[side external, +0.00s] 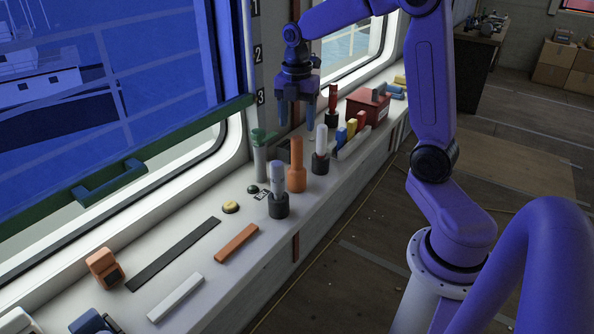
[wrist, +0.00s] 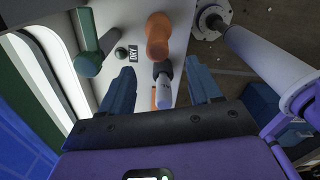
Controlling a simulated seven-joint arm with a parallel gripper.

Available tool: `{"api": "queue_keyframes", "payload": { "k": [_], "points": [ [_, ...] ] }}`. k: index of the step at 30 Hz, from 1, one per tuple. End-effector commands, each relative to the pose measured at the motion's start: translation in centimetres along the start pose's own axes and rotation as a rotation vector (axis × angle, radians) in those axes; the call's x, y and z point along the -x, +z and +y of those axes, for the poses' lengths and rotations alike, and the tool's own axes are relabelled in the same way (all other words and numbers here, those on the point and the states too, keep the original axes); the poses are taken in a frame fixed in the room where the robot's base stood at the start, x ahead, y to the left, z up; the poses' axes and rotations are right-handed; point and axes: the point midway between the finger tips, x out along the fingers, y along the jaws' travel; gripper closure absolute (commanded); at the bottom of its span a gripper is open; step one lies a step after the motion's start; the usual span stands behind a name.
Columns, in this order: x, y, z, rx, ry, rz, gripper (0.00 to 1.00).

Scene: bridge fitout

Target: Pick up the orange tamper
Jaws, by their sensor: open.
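The orange tamper (side external: 297,168) stands upright on the white sill, with a wide base and a narrower handle. In the wrist view it shows as an orange body (wrist: 158,38) at the top middle, beyond my fingertips. My gripper (side external: 297,112) is open and empty, pointing down above the sill.
Pale cylinders with dark bases stand on either side of the tamper, at front (side external: 278,185) and behind (side external: 320,150). A green-topped post (side external: 260,150) stands by the window. A red box (side external: 367,106) is farther back. An orange strip (side external: 236,243) lies in front.

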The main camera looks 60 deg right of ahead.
Motion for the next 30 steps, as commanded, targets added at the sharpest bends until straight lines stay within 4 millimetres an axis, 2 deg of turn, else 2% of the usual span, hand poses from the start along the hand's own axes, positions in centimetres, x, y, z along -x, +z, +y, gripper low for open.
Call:
{"api": "queue_keyframes", "payload": {
  "k": [1, 4, 14, 21, 24, 30],
  "points": [
    [-1.1, 0.0, -0.1, 0.0, -0.005, 0.002, 0.37],
    [-2.6, 0.0, -0.1, -0.001, -0.004, 0.001, 0.37],
    [-5.0, 0.2, 0.0, -0.002, -0.002, 0.001, 0.37],
    [-8.2, 0.7, 0.2, 0.0, -0.003, 0.001, 0.37],
    [-9.1, 0.7, 0.2, -0.001, -0.002, 0.001, 0.37],
    [-9.3, 0.7, 0.2, -0.002, 0.001, 0.0, 0.37]
  ]
}}
